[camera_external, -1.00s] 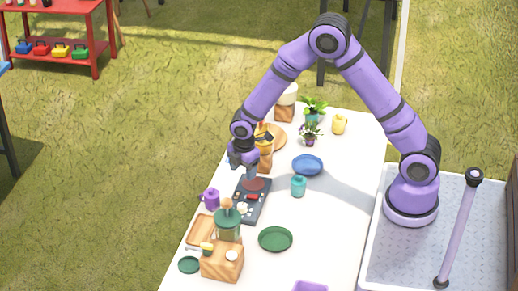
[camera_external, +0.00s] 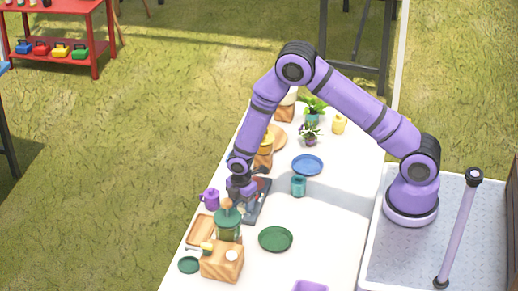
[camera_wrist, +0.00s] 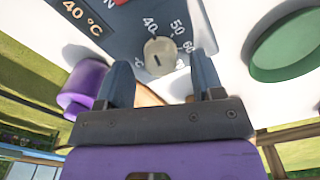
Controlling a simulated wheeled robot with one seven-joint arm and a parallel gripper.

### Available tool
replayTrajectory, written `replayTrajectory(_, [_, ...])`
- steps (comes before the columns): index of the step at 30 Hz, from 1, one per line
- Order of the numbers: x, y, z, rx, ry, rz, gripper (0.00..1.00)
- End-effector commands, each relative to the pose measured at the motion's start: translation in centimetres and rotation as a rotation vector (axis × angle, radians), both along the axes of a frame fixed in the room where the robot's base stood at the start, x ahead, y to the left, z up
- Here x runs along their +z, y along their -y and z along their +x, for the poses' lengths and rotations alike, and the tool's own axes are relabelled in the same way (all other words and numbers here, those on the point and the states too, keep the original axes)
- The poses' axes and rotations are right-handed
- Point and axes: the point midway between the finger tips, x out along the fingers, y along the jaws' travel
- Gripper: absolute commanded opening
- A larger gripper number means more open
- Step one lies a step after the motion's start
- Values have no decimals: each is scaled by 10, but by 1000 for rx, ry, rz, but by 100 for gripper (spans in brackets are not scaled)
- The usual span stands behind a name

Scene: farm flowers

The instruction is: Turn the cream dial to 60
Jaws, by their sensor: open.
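The cream dial (camera_wrist: 159,53) sits on a dark grey-blue control panel (camera_wrist: 112,38), with printed marks 40, 50 and 60 around it in the wrist view. It has a small dark mark on its face; which number this points to is unclear. My gripper (camera_wrist: 163,82) is open, its two dark fingers apart on either side of the dial's near side in the wrist view; I cannot tell whether they touch it. In the external view my gripper (camera_external: 241,194) is low over the panel (camera_external: 259,204) and hides the dial.
A purple mug (camera_external: 210,199) stands close left of the panel. A green jar (camera_external: 228,224) and wooden block (camera_external: 222,262) stand in front. A teal mug (camera_external: 298,186), blue plate (camera_external: 307,165) and green plate (camera_external: 275,239) lie right.

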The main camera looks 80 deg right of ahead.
Motion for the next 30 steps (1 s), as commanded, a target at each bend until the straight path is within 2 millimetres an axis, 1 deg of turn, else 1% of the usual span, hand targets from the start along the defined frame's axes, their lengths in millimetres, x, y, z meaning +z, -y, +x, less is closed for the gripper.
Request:
replayTrajectory(1, [-5, 0, 0, 0, -1, -1, 61])
replayTrajectory(4, [-9, 0, 0, 0, 0, 0, 61])
replayTrajectory(13, [-11, 0, 0, 0, 0, 0, 61])
replayTrajectory(14, [-11, 0, 0, 0, 0, 0, 57])
replayTrajectory(15, [-11, 0, 0, 0, 0, 0, 48])
replayTrajectory(17, [-11, 0, 0, 0, 0, 0, 34])
replayTrajectory(18, [-11, 0, 0, 0, 0, 0, 24])
replayTrajectory(20, [-11, 0, 0, 0, 0, 0, 12])
replayTrajectory(30, [-11, 0, 0, -39, 0, 0, 12])
